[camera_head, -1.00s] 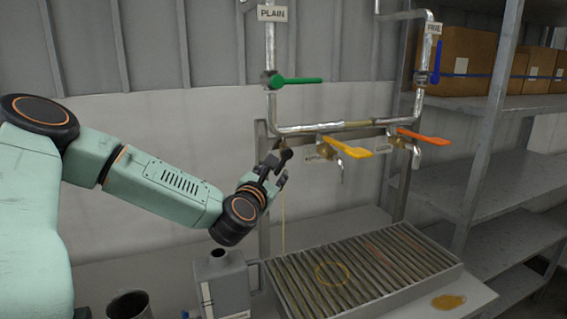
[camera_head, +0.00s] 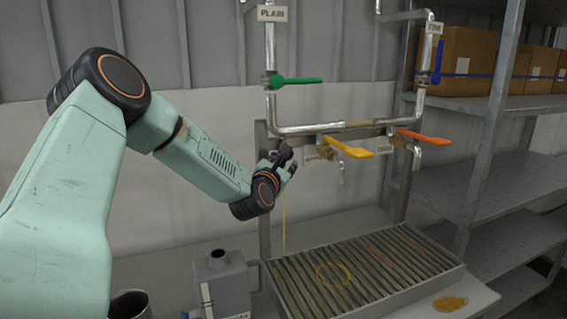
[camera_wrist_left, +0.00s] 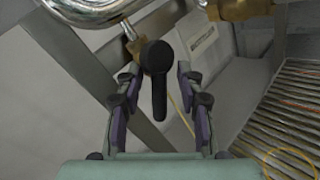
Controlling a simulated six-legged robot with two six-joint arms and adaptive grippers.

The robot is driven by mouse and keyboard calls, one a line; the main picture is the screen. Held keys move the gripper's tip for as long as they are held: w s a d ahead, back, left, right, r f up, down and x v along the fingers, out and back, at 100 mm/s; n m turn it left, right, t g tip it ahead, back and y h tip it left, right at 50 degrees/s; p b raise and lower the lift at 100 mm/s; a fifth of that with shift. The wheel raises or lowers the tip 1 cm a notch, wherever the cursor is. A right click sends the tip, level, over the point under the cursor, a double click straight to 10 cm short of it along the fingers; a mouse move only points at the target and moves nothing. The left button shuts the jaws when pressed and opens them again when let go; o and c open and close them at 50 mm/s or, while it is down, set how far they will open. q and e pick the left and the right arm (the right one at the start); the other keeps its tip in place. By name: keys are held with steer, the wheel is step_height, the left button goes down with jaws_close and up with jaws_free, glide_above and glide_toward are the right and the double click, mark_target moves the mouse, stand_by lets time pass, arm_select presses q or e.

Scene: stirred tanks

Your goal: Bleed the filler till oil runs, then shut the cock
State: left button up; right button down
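The black-handled cock (camera_wrist_left: 157,80) is at the left end of the filler pipework (camera_head: 330,127). In the wrist view its handle points down the picture between the two fingers of my left gripper (camera_wrist_left: 160,100), with gaps on both sides. My left gripper (camera_head: 284,165) is open at the cock in the head view. A thin yellowish stream (camera_head: 284,225) falls below it towards the drip grate (camera_head: 385,262). The yellow lever (camera_head: 348,148) and orange lever (camera_head: 424,136) stick out right over their spouts. The green lever (camera_head: 297,80) lies across the PLAIN pipe; the blue lever (camera_head: 437,62) lies along the FINE pipe. My right gripper is out of view.
A grey can (camera_head: 222,283) with a dark open neck stands left of the grate. A dark cup (camera_head: 130,305) is at the lower left. A yellow ring shows on the grate, and an amber puddle (camera_head: 450,303) lies at right. Shelves with boxes (camera_head: 457,60) bound the right.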

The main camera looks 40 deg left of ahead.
arm_select(q)
steer(key=shift+a+f, duration=0.1)
steer(key=shift+a, duration=0.1)
steer(key=shift+d, duration=0.3)
steer(key=c, duration=0.5)
steer(key=shift+s+a, duration=0.1)
jaws_close()
